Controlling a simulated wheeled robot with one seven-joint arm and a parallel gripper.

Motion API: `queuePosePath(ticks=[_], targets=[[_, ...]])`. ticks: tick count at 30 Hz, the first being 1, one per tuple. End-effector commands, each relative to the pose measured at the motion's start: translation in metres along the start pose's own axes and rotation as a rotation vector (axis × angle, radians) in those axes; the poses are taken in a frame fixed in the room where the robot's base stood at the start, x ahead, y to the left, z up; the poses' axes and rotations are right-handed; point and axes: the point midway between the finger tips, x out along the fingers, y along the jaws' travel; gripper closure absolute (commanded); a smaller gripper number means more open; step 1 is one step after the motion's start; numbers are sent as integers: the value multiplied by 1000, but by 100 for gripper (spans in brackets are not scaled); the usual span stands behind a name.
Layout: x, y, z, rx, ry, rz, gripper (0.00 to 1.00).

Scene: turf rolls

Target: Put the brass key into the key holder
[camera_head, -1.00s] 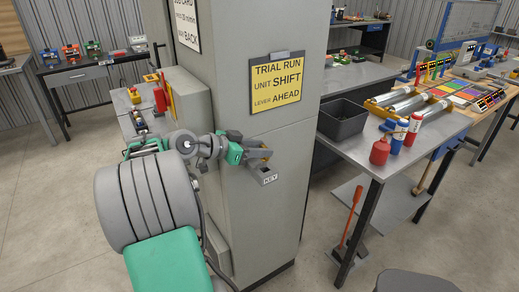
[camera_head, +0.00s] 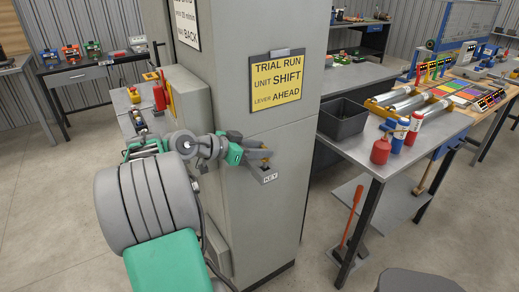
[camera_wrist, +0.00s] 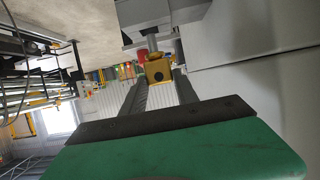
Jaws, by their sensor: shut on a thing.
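The key holder (camera_head: 266,176) is a small grey bracket with a "KEY" label, fixed low on the grey pillar under the yellow sign. My gripper (camera_head: 262,157) is at the holder, just above its label. It is shut on the brass key (camera_head: 266,161), which is small and partly hidden by the fingers here. In the wrist view the key's brass block (camera_wrist: 159,69), with a dark round hole, sits between the fingertips. A grey part (camera_wrist: 150,12) lies just beyond it. I cannot tell whether the key's shaft is inside the holder.
The pillar (camera_head: 235,110) stands right beside my gripper.

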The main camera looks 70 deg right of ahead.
Motion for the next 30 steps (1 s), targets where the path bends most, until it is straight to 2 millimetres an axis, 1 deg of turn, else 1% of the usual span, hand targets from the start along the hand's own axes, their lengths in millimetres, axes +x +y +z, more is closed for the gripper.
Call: queuePosePath(ticks=[30], targets=[[10,0,24,0,0,0,100]])
